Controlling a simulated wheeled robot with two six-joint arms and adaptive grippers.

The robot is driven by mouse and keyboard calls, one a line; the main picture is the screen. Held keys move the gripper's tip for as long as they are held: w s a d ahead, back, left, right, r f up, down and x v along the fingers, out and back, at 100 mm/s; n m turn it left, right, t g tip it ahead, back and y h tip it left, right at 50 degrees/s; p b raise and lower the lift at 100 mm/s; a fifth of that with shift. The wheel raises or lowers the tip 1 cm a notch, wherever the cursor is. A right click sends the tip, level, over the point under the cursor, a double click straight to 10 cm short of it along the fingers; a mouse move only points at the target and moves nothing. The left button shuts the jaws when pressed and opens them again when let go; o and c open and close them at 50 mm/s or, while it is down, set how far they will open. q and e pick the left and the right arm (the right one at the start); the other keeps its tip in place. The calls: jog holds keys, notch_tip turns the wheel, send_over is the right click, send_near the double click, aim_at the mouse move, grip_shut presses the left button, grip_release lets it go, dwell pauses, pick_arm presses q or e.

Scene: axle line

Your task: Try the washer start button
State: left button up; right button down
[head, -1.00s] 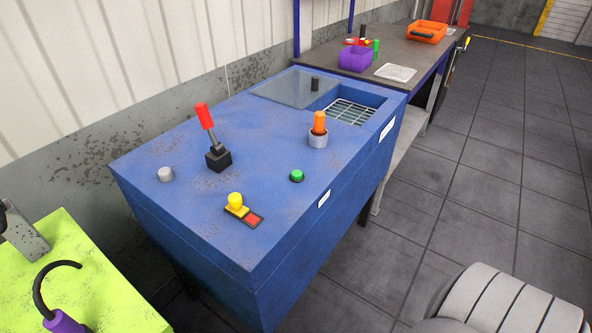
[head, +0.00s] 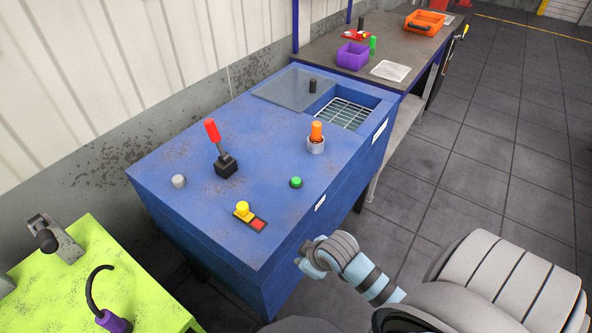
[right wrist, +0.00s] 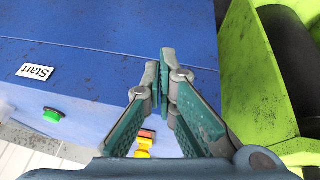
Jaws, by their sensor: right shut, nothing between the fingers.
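The washer (head: 200,225) is a blue cabinet with controls on its top. A green button (head: 296,182) in a dark ring sits near its right edge. My right gripper (head: 303,256) is low beside the washer's right side, apart from the green button. In the right wrist view its fingers (right wrist: 162,72) are shut with nothing between them. My left gripper is not in view.
Also on the washer are a yellow knob (head: 242,209) by a red switch (head: 258,224), a red-handled lever (head: 213,131), a grey knob (head: 179,181) and an orange part (head: 317,131) in a grey ring. A green table (head: 130,285) stands at lower left. Floor at right is clear.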

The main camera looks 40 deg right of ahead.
jog(key=w+d+r+n, duration=0.1)
jog(key=w+d, duration=0.1)
jog(key=w, duration=0.2)
jog(key=w+d+r+n+t, duration=0.1)
jog(key=w+r, duration=0.1)
jog(key=w, duration=0.2)
jog(key=w+d+r, duration=0.2)
jog(key=w, duration=0.2)
jog(key=shift+w+d+r+n+t, duration=0.15)
jog(key=shift+w+d+n+t, duration=0.05)
jog(key=shift+d+n+t, duration=0.2)
jog(key=w+d+r+n+t, duration=0.1)
jog(key=w+d+r+t, duration=0.1)
jog(key=w+d+r, duration=0.6)
jog(key=shift+w+d+r, duration=0.25)
jog(key=shift+w+r, duration=0.55)
jog(key=shift+w, duration=0.3)
jog(key=b, duration=0.7)
send_over(294, 181)
notch_tip(294, 181, down, 8)
jog(key=shift+f, duration=0.5)
jog(key=shift+f, duration=0.1)
jog(key=shift+f, duration=0.3)
